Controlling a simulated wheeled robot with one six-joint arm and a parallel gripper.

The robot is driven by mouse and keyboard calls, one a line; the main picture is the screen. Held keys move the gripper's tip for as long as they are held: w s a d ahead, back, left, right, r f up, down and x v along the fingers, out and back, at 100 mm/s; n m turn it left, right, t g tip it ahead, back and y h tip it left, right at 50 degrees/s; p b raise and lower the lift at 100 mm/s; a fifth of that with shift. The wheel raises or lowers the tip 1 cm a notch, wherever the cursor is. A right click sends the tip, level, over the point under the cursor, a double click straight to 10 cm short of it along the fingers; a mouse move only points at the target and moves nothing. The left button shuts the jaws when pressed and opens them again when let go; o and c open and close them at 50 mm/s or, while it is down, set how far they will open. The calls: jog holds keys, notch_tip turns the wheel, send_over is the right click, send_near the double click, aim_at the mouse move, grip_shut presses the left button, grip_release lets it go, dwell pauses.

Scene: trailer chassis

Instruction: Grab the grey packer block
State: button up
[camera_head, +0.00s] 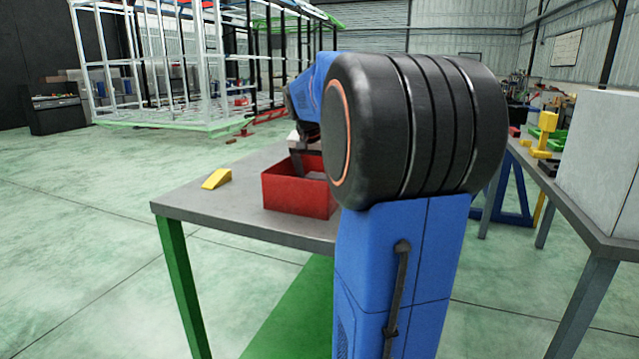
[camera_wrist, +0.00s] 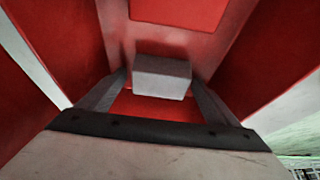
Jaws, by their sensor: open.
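The grey packer block (camera_wrist: 162,77) lies inside the red box (camera_wrist: 60,45) in the wrist view, in the upper middle of the picture. My gripper (camera_wrist: 160,88) is open, with one finger on each side of the block. I cannot tell whether the fingers touch it. In the head view the red box (camera_head: 298,196) stands on the grey table, and my gripper (camera_head: 299,163) reaches down into it. My own arm hides the box's right side there. The block cannot be made out clearly in that view.
A yellow wedge (camera_head: 217,179) lies on the grey table (camera_head: 225,215), left of the box. The box walls rise close around my gripper. A second table (camera_head: 606,240) with a light grey box (camera_head: 602,165) and yellow parts stands at the right.

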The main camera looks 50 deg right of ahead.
grip_shut()
jog(key=shift+r, duration=0.1)
jog(key=shift+r, duration=0.1)
